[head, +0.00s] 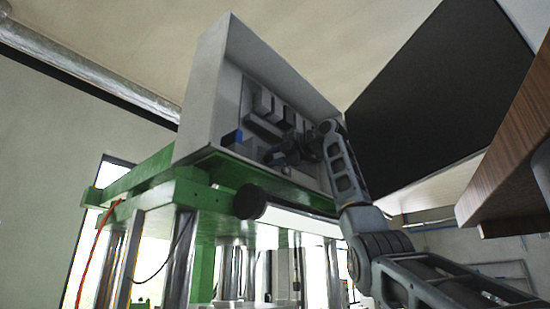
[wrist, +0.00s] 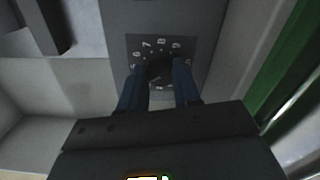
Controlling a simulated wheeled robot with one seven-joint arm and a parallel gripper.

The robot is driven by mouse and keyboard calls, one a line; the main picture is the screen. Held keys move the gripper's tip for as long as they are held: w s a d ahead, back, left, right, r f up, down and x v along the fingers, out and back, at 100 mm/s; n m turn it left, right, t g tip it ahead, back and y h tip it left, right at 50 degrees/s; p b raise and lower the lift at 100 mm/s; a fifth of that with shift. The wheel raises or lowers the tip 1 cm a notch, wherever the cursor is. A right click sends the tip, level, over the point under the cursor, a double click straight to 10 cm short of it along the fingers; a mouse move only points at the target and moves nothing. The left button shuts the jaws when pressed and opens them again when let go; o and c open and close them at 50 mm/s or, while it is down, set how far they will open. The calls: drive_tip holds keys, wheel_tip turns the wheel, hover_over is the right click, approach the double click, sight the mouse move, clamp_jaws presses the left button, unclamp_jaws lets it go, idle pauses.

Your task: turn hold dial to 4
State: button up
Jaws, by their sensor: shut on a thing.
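The hold dial (wrist: 160,72) is a dark round knob on a dark plate with white numbers (wrist: 147,43) around it, in the middle of the wrist view. Several numbers show along its top; the lower ones are hidden by my gripper, and the pointer's setting cannot be read. My gripper (wrist: 160,82) has its two blue-tipped fingers on both sides of the dial, shut on it. In the head view my gripper (head: 274,157) reaches into the open grey control box (head: 205,95); the dial itself cannot be made out there.
The control box stands on a green machine frame (head: 150,172) with metal columns. Its dark door (head: 425,95) hangs open at the right. A wooden shelf edge (head: 510,150) is at the far right. A dark block (wrist: 45,25) juts out left of the dial.

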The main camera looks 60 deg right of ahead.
drive_tip(key=shift+f, duration=0.1)
drive_tip(key=o, duration=1.1)
drive_tip(key=shift+c, duration=0.2)
drive_tip(key=b+v, duration=0.2)
drive_tip(key=v, duration=0.6)
drive_tip(key=shift+b, duration=0.3)
drive_tip(key=shift+w, duration=0.1)
